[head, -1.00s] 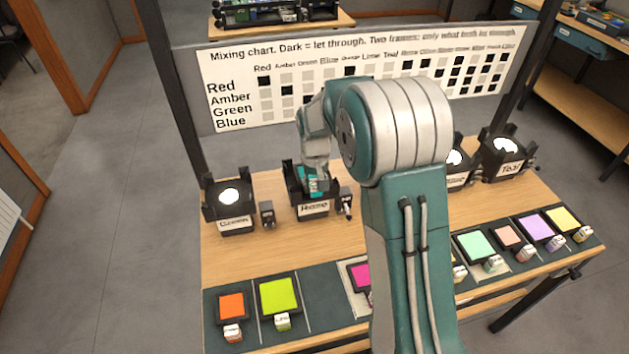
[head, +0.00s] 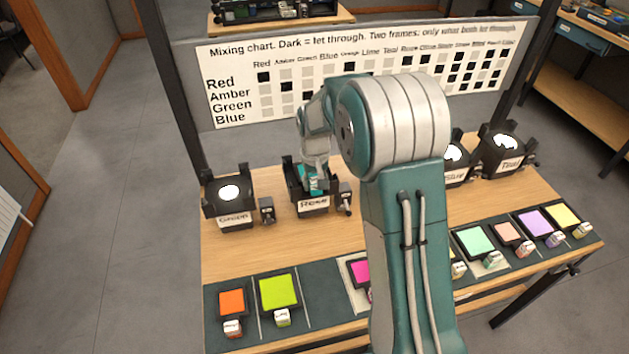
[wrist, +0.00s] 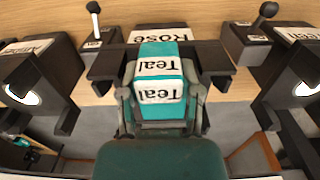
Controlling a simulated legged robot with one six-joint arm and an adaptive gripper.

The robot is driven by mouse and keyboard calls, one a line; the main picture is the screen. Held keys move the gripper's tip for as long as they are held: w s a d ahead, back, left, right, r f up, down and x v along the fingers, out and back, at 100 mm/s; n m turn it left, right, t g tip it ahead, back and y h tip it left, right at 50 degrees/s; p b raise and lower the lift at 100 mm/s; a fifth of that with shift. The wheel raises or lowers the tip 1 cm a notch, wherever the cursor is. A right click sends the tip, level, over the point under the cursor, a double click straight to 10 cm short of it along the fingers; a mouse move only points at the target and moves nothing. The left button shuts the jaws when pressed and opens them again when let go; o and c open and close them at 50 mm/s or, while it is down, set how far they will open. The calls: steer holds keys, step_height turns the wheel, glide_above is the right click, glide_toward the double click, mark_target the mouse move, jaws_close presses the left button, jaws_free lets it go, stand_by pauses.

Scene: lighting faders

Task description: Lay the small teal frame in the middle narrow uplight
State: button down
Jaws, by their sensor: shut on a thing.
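My gripper (head: 314,187) is shut on the tab of the small teal frame (head: 303,172), at the black uplight labelled Rose (head: 311,206). In the wrist view the tab (wrist: 160,68), with two Teal labels, sits between the fingers, between the dark side walls of the Rose uplight (wrist: 220,60). The frame looks within the uplight's upright walls, but my gripper hides much of it. I cannot tell whether it rests on the bottom.
The Green uplight (head: 229,198) stands at left, the Teal uplight (head: 503,150) at far right. A small switch box (head: 345,199) is close beside the Rose uplight. Several coloured frames lie on the front mat (head: 322,297). My arm hides the table's middle.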

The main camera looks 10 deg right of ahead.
steer(key=shift+f, duration=0.8)
steer(key=shift+c, duration=1)
jaws_free()
step_height(320, 180, up, 19)
steer(key=shift+f, duration=0.1)
